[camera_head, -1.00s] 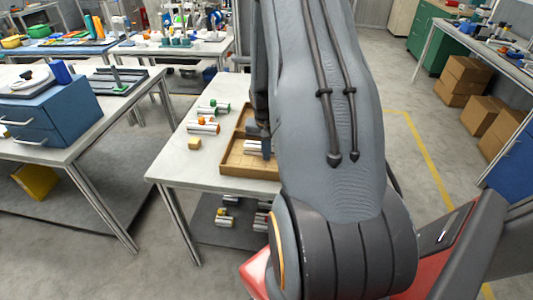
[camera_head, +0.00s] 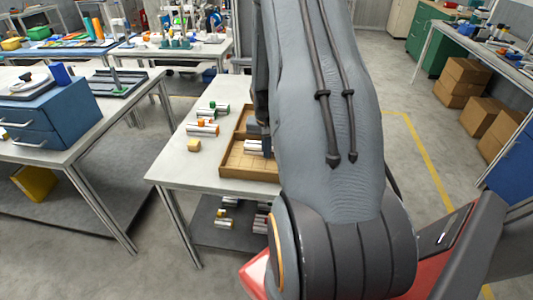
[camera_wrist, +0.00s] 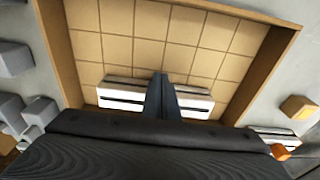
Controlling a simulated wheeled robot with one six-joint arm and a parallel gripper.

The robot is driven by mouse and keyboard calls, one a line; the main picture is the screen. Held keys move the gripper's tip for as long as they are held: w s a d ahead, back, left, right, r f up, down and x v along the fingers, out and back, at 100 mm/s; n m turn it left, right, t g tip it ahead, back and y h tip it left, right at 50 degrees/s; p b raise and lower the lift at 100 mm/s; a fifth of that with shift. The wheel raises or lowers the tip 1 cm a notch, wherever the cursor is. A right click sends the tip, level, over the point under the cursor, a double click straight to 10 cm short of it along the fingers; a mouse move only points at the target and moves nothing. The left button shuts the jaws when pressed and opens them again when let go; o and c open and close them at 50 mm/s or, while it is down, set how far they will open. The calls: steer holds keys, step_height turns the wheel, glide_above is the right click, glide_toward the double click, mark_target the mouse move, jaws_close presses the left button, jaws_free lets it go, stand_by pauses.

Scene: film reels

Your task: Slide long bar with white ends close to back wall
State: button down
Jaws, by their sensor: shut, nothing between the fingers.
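A long bar with white ends (camera_wrist: 120,95) lies in a shallow wooden tray (camera_wrist: 276,50) with a square-lined floor. In the wrist view its white ends show on either side of my gripper (camera_wrist: 161,80), which hides its middle. My gripper is shut and empty, and its fingertips reach over or against the bar; I cannot tell if they touch it. In the head view the bar (camera_head: 252,146) lies in the tray (camera_head: 228,164), partly hidden by my arm. My gripper (camera_head: 261,122) shows there only in part, beside my arm.
The tray stands on a white table (camera_head: 180,172). Left of it on the table lie white rollers with orange (camera_head: 202,128) and green (camera_head: 214,108) parts and a tan block (camera_head: 193,145). Boxes and more tables stand farther off.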

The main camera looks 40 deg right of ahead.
steer(key=shift+w+d, duration=1.15)
steer(key=shift+d, duration=0.15)
steer(key=shift+s+a, duration=0.8)
steer(key=shift+a, duration=0.1)
step_height(320, 180, up, 6)
steer(key=p, duration=0.3)
steer(key=shift+p, duration=0.4)
